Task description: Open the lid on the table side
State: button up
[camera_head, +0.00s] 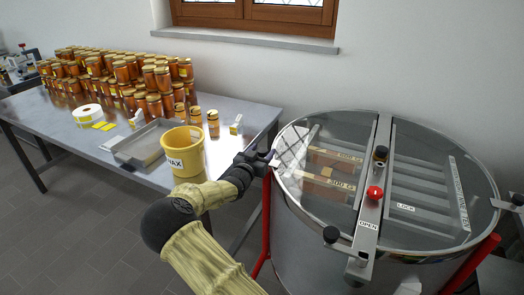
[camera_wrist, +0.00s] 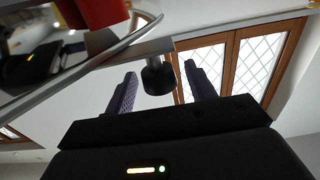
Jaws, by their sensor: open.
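The round steel tank (camera_head: 330,262) has two clear half lids beside a central bar. The table-side lid (camera_head: 292,152) is on the left and lies flat and shut, with frames showing beneath it. My gripper (camera_head: 268,157) is at this lid's left rim. In the wrist view my gripper (camera_wrist: 160,76) is open, with a black knob (camera_wrist: 157,77) on a metal tab between its fingers. I cannot tell whether the fingers touch it. In the head view this knob is hidden by my gripper. The other lid (camera_head: 430,180) is also shut.
The central bar carries a red knob (camera_head: 375,192) and black knobs. Red legs (camera_head: 266,215) support the tank. The steel table (camera_head: 62,113) at left holds many honey jars, a tray (camera_head: 120,156) and a yellow bucket (camera_head: 187,160) close to my arm. A window (camera_head: 290,13) is behind.

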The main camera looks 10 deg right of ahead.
jog(key=shift+w+d, duration=0.2)
jog(key=shift+w, duration=0.1)
grip_shut()
